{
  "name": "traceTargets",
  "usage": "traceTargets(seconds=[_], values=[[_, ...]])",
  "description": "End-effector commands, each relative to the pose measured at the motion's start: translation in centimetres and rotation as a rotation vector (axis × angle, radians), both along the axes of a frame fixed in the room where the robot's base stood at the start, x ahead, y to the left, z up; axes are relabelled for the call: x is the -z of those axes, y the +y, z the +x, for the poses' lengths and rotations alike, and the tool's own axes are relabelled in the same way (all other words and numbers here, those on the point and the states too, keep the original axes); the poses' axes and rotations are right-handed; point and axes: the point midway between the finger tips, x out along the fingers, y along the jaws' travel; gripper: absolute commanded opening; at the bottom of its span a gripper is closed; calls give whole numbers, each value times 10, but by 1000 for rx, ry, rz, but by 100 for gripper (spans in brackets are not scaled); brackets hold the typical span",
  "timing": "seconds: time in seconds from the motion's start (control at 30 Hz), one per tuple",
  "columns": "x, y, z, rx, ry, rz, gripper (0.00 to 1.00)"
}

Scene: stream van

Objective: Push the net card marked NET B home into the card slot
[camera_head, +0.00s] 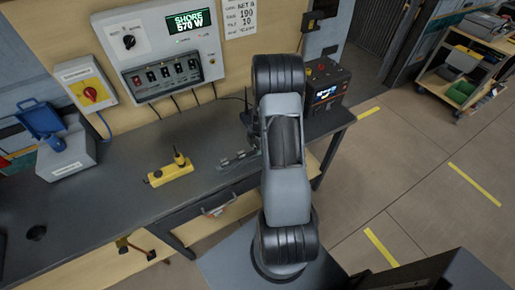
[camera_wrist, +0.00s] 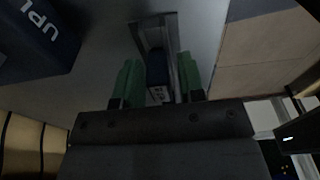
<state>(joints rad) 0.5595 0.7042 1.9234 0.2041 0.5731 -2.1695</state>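In the wrist view my gripper (camera_wrist: 157,65) has two green fingers standing apart. A dark blue block with a small pale label (camera_wrist: 158,94), seemingly the net card, lies between them; the label is too dim to read. A strip of grey shows between the block and the right finger, so the fingers do not look closed on it. The block lies in line with a grey channel (camera_wrist: 158,20), seemingly the card slot; how deep it sits I cannot tell. In the head view my arm hides the gripper and card; small grey rails (camera_head: 238,160) show beside it on the bench.
A dark blue box marked UPL (camera_wrist: 40,38) stands left of the fingers in the wrist view. In the head view a yellow block (camera_head: 170,174) lies on the bench (camera_head: 120,205), left of my arm. A dark device with a lit display (camera_head: 327,88) stands at the right.

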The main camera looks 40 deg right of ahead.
Motion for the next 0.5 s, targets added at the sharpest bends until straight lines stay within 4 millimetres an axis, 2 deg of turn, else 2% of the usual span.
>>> traceTargets(seconds=[0.07, 0.37, 0.5], values=[[0, 0, 0, 0, 0, 0, 29], [0, 0, 0, 0, 0, 0, 0], [0, 0, 0, 0, 0, 0, 0]])
